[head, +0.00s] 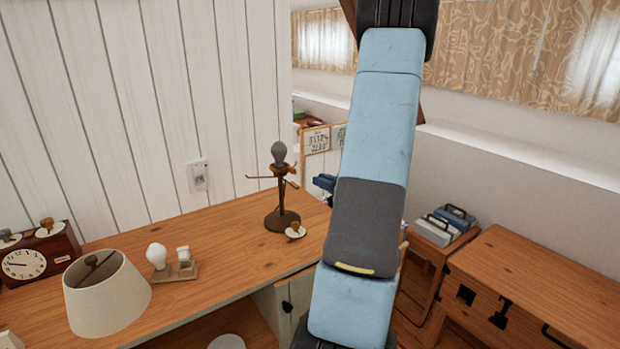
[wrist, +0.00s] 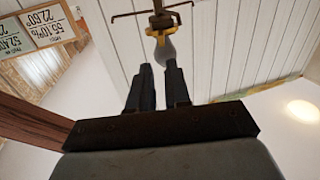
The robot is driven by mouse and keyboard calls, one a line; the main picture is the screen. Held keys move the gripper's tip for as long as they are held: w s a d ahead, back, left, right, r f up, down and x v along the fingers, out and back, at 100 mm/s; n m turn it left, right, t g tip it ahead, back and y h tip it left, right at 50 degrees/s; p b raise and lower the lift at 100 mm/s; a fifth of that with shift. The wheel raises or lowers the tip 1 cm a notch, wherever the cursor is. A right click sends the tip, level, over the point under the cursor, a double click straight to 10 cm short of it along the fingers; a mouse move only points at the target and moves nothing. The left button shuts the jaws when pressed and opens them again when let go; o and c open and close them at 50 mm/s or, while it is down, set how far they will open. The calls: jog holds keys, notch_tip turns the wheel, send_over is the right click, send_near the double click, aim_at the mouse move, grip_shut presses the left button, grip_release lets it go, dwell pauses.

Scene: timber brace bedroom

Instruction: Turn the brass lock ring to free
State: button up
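In the wrist view, my gripper (wrist: 159,66) shows two dark fingers with a gap between their tips, open. A grey bulb (wrist: 165,51) is at or just beyond the fingertips; I cannot tell whether they touch it. Past the bulb is a yellow brass lobed piece (wrist: 160,32), apparently the lock ring, on a dark stand with thin side arms. In the head view, the dark stand (head: 282,220) stands upright on the desk with the grey bulb (head: 279,153) on top. My gripper is out of sight there; my blue arm fills the middle.
On the wooden desk (head: 225,240) are a lampshade (head: 105,300), a white bulb on a base (head: 157,257), a clock (head: 22,264) and a small brass-topped piece (head: 296,231) beside the stand. A wooden cabinet (head: 540,280) is at right. Framed signs (head: 316,140) hang behind.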

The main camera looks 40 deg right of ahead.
jog(key=w+a+r+g+h, duration=0.1)
jog(key=r, duration=0.1)
jog(key=w+a+r+g+h, duration=0.1)
jog(key=w+r, duration=0.1)
jog(key=w+a+r+h, duration=0.2)
jog(key=shift+w+r+g, duration=0.1)
jog(key=shift+w+g, duration=0.1)
jog(key=shift+g, duration=0.2)
grip_shut()
jog(key=s+a+r+m+g+h, duration=0.1)
jog(key=s+a+r+g+h, duration=0.1)
jog(key=s+a+r, duration=0.3)
jog(key=s+a+r+m+g+h, duration=0.15)
jog(key=a+r, duration=0.25)
jog(key=a, duration=0.4)
jog(key=s+a+g+y, duration=0.3)
jog(key=s+a+g, duration=0.2)
jog(key=s+a, duration=0.55)
jog(key=n+h, duration=0.1)
jog(key=h, duration=0.2)
send_near(291, 170)
jog(key=s+a+r, duration=0.2)
jog(key=a, duration=0.4)
jog(key=w+d+f, duration=0.5)
jog(key=d+f, duration=0.2)
jog(key=f, duration=0.1)
jog(key=shift+d, duration=0.2)
